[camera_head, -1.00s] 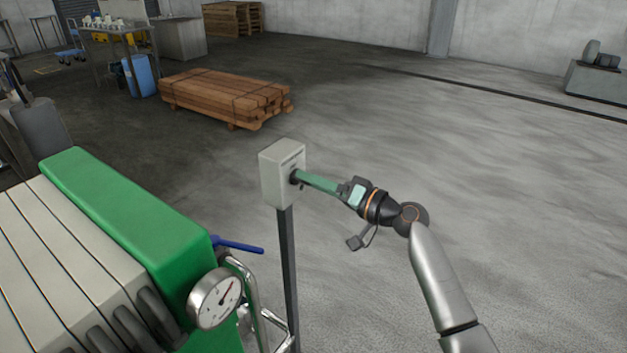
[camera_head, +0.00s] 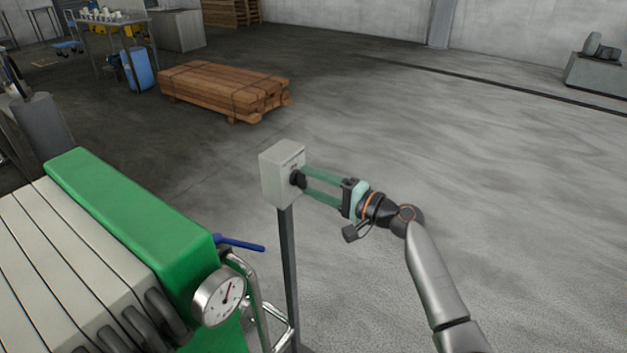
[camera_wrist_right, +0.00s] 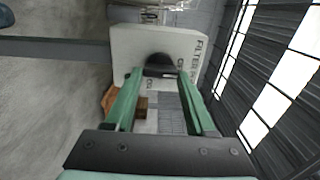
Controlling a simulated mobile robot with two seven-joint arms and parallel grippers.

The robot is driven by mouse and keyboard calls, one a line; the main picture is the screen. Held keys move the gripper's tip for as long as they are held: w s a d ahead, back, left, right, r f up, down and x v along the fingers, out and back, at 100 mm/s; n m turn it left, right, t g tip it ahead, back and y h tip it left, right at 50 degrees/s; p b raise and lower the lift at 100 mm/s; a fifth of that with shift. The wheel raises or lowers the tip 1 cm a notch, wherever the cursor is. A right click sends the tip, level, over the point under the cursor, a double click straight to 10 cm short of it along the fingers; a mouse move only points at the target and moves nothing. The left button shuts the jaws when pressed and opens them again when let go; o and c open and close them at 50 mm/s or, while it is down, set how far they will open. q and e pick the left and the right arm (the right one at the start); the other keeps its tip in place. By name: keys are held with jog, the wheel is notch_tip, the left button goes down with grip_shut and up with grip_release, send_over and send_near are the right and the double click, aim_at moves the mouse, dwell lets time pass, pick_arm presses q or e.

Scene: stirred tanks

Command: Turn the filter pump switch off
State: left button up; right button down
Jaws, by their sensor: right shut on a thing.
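The filter pump switch is a light grey box (camera_head: 278,175) on a dark post, left of my right gripper in the head view. Its black knob (camera_head: 298,180) is on the face toward the gripper. My right gripper (camera_head: 305,181) has its green fingers on either side of the knob and is shut on it. In the right wrist view the knob (camera_wrist_right: 160,64) sits between the fingertips, in front of the box (camera_wrist_right: 190,50) with partly readable lettering. The knob's pointing direction is hard to tell. My left gripper is not in view.
A green and cream filter press (camera_head: 130,225) with a round gauge (camera_head: 219,296) and a blue lever (camera_head: 240,244) stands left of the post. A stack of timber (camera_head: 225,88) lies behind. The floor to the right is open.

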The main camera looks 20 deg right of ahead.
dwell(0.5)
jog(key=shift+c, duration=1.2)
grip_release()
jog(key=b+v, duration=0.1)
jog(key=v, duration=1.1)
jog(key=shift+s+d+b, duration=0.2)
jog(key=shift+s+b, duration=0.05)
jog(key=shift+b, duration=0.1)
